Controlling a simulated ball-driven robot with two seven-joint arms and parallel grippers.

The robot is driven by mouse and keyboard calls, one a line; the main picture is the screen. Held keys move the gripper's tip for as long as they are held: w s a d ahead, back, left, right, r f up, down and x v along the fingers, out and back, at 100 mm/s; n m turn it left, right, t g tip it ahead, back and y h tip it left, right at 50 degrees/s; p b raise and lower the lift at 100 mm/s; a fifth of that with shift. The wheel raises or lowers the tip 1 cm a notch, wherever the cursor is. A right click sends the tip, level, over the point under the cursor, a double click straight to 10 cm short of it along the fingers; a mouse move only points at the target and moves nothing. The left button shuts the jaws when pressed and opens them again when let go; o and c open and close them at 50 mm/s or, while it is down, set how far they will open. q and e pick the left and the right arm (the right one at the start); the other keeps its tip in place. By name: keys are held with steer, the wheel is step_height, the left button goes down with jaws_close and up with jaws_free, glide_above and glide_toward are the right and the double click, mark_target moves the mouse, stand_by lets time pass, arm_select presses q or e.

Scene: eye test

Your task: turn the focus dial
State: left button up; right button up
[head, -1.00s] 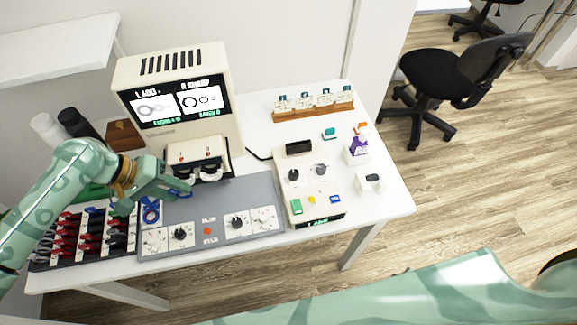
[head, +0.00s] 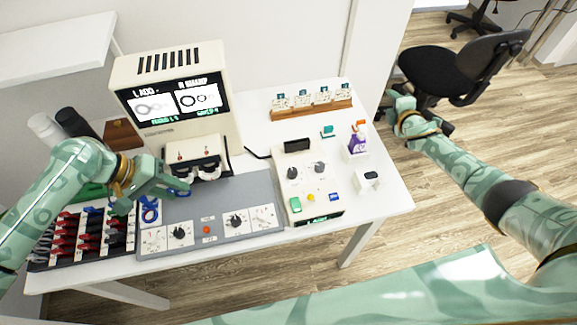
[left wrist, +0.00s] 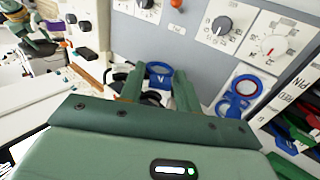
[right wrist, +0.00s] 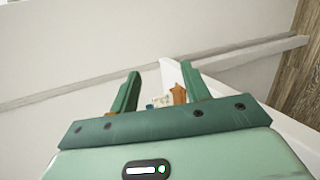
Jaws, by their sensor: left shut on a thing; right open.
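Black knobs on the grey panel show at left (head: 180,233) and right (head: 236,221), with printed scales beside them. The white box has two more dark knobs, left (head: 292,173) and right (head: 320,168). I cannot read which is the focus dial. One panel knob also shows in the left wrist view (left wrist: 222,26). My right gripper (head: 391,104) is open and empty, beyond the table's right edge; its fingers show in its wrist view (right wrist: 160,88).
The tester (head: 150,68) has a lit screen with ring pictures. Blue rings (head: 150,212) lie at the panel's left end, beside a rack (head: 62,262) of red and black pieces. A purple bottle (head: 357,145) and wooden card holder (head: 318,111) stand at right.

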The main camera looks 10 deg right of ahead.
steer(key=w+a+r+n+g+y, duration=0.1)
steer(key=a+r+n+g+y, duration=0.35)
steer(key=a, duration=1.15)
steer(key=w+a+r+n+g+y, duration=0.1)
steer(key=a+r+n+y, duration=0.65)
steer(key=a, duration=0.85)
steer(key=s+a+n+g, duration=0.5)
steer(key=s+a, duration=0.2)
steer(key=n+g+h, duration=0.3)
steer(key=h, duration=0.7)
glide_toward(292, 171)
step_height(292, 171, down, 9)
steer(key=shift+d+r, duration=0.15)
steer(key=shift+r, duration=0.05)
steer(key=shift+n, duration=0.3)
steer(key=c, duration=1)
